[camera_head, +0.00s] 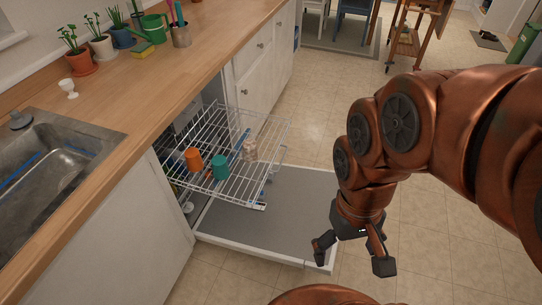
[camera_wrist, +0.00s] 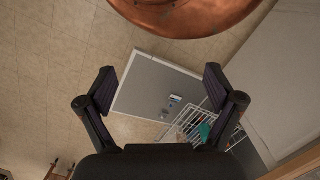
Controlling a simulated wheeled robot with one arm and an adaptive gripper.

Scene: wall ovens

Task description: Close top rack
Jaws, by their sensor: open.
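The top rack (camera_head: 238,183) is a white wire rack pulled out of the dishwasher under the wooden counter. It holds an orange cup (camera_head: 193,159), a teal cup (camera_head: 220,167) and a beige cup (camera_head: 250,150). The dishwasher door (camera_head: 290,218) is folded down flat below the rack. My gripper (camera_head: 349,256) is open and empty, to the right of the rack and apart from it, near the door's front right corner. In the wrist view my gripper (camera_wrist: 160,98) has its fingers spread, with the door (camera_wrist: 158,85) between them and the rack (camera_wrist: 190,122) partly behind the right finger.
A sink (camera_head: 50,165) is set in the counter (camera_head: 140,95) at left. White cabinets (camera_head: 262,60) lie beyond the dishwasher. Tiled floor is clear to the right. A wooden cart (camera_head: 405,45) stands far back.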

